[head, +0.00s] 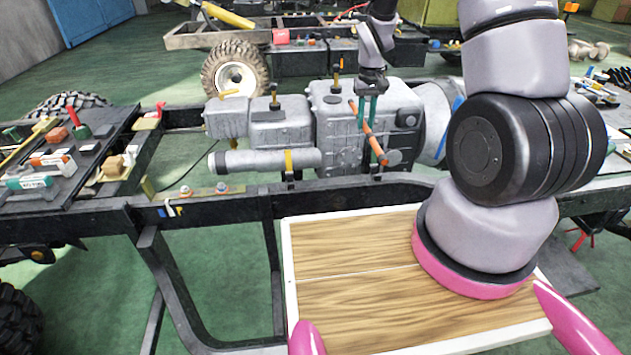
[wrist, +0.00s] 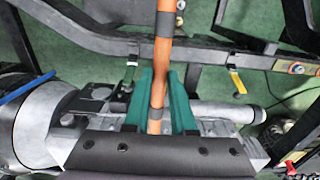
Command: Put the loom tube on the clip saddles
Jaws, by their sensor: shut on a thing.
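The loom tube is orange with grey bands. It shows in the head view (head: 367,132), slanting down to the right, and in the wrist view (wrist: 163,58), running lengthwise between the fingers. My gripper (head: 367,112) has green fingers, also seen in the wrist view (wrist: 162,102), shut on the tube. It holds the tube in front of the grey engine and gearbox block. I cannot tell whether the tube touches either.
The black chassis rail (head: 330,190) runs across below the grey engine block (head: 345,125). A wood-topped tray (head: 350,262) with a white rim is close in front. A cluttered dark table (head: 60,185) stands at the left. Green floor shows between the frames.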

